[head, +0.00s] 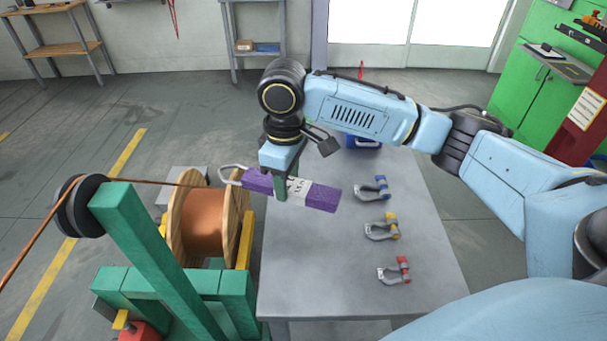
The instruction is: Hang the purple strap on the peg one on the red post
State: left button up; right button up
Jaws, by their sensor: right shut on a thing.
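My right gripper (283,188) is shut on the purple strap (322,197). The strap is a folded purple bundle with a pale label, and a grey metal loop (231,174) sticks out at its left end. It is held above the left edge of the grey table. A thin red tip (361,69) shows behind my right forearm; I cannot tell what it belongs to. No red post with a peg can be clearly made out. My left gripper is not in view.
Shackles with blue (382,184), yellow (390,220) and red (403,267) pins lie on the grey table (320,285). A green frame (150,260), pulley (80,205) and copper wire spool (205,222) stand left. Green cabinets (530,95) stand at right.

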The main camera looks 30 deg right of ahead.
jog(key=n, duration=0.2)
jog(key=d+n, duration=0.1)
jog(key=w+n, duration=0.1)
jog(key=n, duration=0.1)
jog(key=shift+w+d+f+n, duration=0.1)
jog(key=shift+d+f+n, duration=0.2)
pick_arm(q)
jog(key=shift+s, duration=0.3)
pick_arm(e)
jog(key=w+d+f+n, duration=0.2)
jog(key=d+n, duration=0.3)
jog(key=n, duration=1.1)
jog(key=shift+w+d+n, duration=0.15)
jog(key=shift+w+n, duration=0.1)
jog(key=shift+n, duration=0.05)
jog(key=shift+f, duration=0.1)
notch_tip(320, 180, down, 10)
jog(key=shift+r, duration=0.2)
jog(key=shift+f, duration=0.1)
jog(key=o, duration=1.2)
jog(key=shift+f, duration=0.1)
